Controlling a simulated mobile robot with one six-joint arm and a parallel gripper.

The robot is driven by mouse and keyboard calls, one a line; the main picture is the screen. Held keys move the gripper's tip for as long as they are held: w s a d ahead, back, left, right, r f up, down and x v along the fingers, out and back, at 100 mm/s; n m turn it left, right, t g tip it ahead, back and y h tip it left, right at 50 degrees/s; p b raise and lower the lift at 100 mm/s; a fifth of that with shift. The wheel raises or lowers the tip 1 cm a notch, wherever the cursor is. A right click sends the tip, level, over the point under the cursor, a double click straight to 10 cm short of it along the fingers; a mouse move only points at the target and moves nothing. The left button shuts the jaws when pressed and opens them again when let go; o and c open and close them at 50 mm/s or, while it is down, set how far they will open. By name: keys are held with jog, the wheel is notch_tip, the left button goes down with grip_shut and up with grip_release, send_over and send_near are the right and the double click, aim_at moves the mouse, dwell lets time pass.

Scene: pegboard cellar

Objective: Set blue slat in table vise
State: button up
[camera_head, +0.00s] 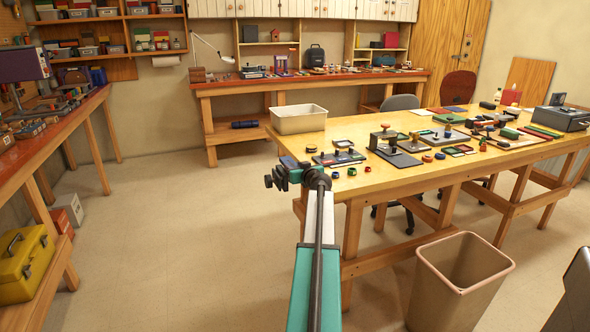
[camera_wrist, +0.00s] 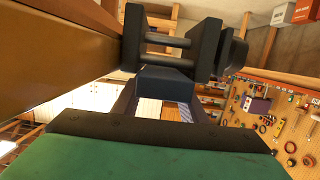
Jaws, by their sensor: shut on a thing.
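My gripper (camera_wrist: 165,99) is shut on a dark blue block-like piece, the blue slat (camera_wrist: 166,82), of which only a short part shows between the fingertips in the wrist view. Just beyond it is the dark table vise (camera_wrist: 206,42), with two jaw blocks apart, two guide bars between them and a round knob on the right. The slat's end is close to the vise. I cannot tell whether it touches or lies between the jaws. In the head view my gripper (camera_head: 284,177) is by the table's left end; slat and vise are too small to separate there.
The wooden table (camera_head: 335,124) carries a white bin (camera_head: 298,122), stamps, pads and small coloured rings near my arm. A waste bin (camera_head: 455,285) stands before it. The floor between is clear.

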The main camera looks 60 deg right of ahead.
jog(key=shift+f, duration=0.3)
jog(key=o, duration=1.1)
jog(key=shift+a+f, duration=0.1)
jog(key=shift+s+r+p, duration=0.1)
jog(key=shift+r+p, duration=0.65)
jog(key=shift+p, duration=0.35)
jog(key=shift+b+v, duration=0.75)
jog(key=shift+v, duration=5.15)
jog(key=shift+r, duration=0.1)
